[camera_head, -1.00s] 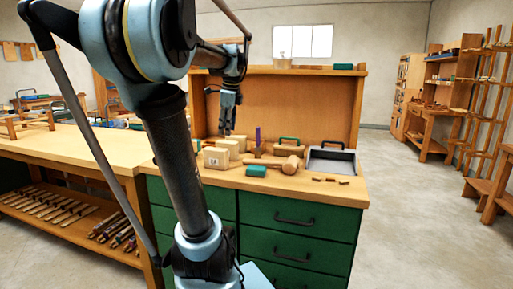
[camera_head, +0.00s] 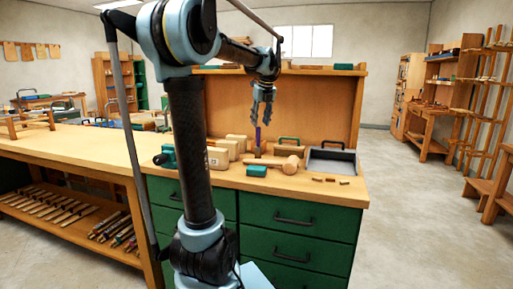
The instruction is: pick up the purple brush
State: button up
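The purple brush (camera_head: 258,138) stands upright on the wooden top of the green-drawer bench, among small wooden items. Its purple handle points up, and its lower end is partly hidden by the clutter. My gripper (camera_head: 262,121) hangs above the bench, pointing down. Its two fingers are apart with nothing visible between them. The fingertips appear just above the top of the brush handle in the picture; I cannot tell the exact depth between them.
A wooden mallet (camera_head: 285,164) and a teal block (camera_head: 256,171) lie in front of the brush. Pale wooden blocks (camera_head: 218,157) stand left of it, and a grey tray (camera_head: 332,161) lies right. Small wood pieces (camera_head: 330,180) lie near the front edge. A back panel (camera_head: 320,105) rises behind.

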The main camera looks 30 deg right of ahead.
aim_at(257, 138)
jog(key=x, duration=1)
jog(key=shift+a+f, duration=0.15)
grip_shut()
